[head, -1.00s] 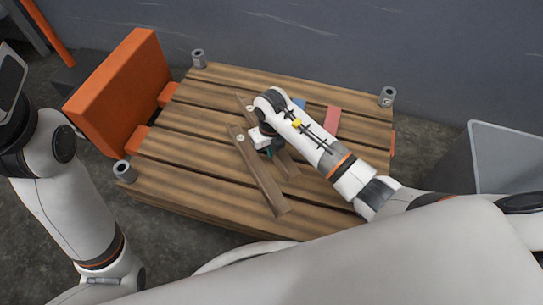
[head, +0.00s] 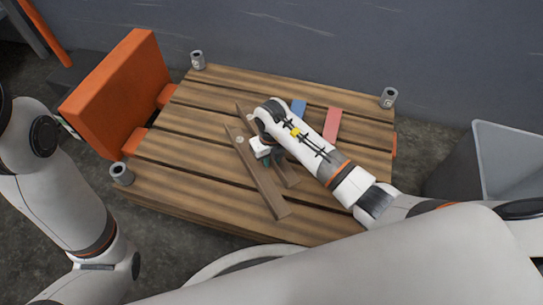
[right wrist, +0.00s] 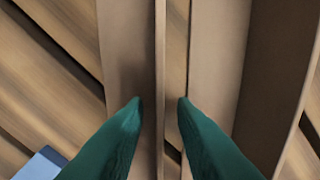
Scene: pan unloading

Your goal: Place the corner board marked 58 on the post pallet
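Two brown corner boards lie side by side on the slatted wooden post pallet (head: 210,90): a near board (head: 262,180) and a far board (head: 288,178), partly hidden by my right arm. Each has a small pale round mark near its upper end; the numbers are too small to read. My right gripper (head: 270,160) is low over the boards. In the right wrist view its green fingers (right wrist: 160,105) are apart, with the thin upright edge of one board (right wrist: 130,50) between them. Another board (right wrist: 220,60) lies to the right. My left gripper is out of view.
Grey posts stand at pallet corners, such as the back-left post (head: 198,60) and back-right post (head: 388,98). A blue piece (head: 299,107) and a red piece (head: 332,124) lie behind my right arm. An orange panel (head: 118,90) stands left; a grey bin (head: 500,165) stands right.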

